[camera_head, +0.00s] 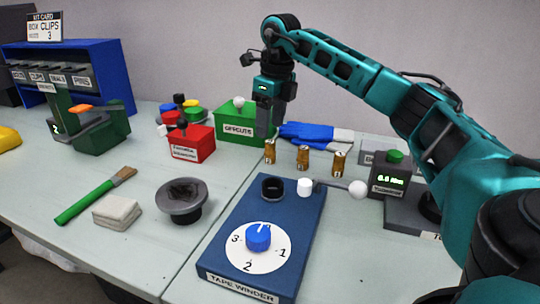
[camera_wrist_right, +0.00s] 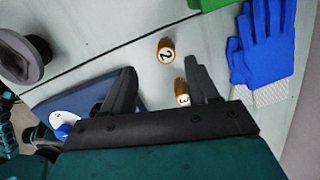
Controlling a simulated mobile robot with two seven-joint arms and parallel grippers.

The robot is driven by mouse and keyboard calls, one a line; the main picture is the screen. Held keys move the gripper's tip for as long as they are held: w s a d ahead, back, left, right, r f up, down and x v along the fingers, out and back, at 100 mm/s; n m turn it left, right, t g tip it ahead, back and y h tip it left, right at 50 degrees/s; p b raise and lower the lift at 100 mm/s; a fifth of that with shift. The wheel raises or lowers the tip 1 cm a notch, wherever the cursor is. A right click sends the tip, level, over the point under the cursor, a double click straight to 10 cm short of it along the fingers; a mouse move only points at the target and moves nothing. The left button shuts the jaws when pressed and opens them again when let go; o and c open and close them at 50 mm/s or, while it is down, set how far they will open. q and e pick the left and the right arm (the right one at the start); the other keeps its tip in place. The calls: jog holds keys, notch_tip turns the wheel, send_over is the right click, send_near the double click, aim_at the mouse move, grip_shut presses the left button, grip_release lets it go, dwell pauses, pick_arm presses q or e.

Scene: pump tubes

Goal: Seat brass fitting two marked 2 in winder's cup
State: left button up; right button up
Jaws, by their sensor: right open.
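The brass fitting marked 2 (camera_wrist_right: 166,50) stands on the table, its numbered top facing up in the right wrist view. It appears to be the leftmost of the three brass fittings in the head view (camera_head: 270,152). The fitting marked 3 (camera_wrist_right: 183,92) is beside it, between my right fingers in the picture. The third fitting (camera_head: 339,163) stands at the right of the row. My right gripper (camera_head: 274,118) is open and empty, above and behind the row. The blue tape winder (camera_head: 300,225) has a dark cup (camera_head: 272,187) that looks empty. My left gripper is out of view.
The winder also carries a numbered dial with a blue knob (camera_head: 258,236) and a white-ended crank (camera_head: 357,189). A green box (camera_head: 238,125), red box (camera_head: 190,143) and blue gloves (camera_head: 305,131) lie behind. A dark round bowl (camera_head: 183,213) stands left of the winder. A torque display (camera_head: 388,182) stands right.

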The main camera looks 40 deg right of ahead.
aim_at(270, 142)
jog(key=f, duration=0.2)
jog(key=f+b, duration=0.1)
jog(key=f, duration=0.3)
jog(key=shift+w+d+f+b, duration=0.3)
jog(key=shift+w, duration=0.1)
jog(key=shift+r, duration=0.1)
grip_shut()
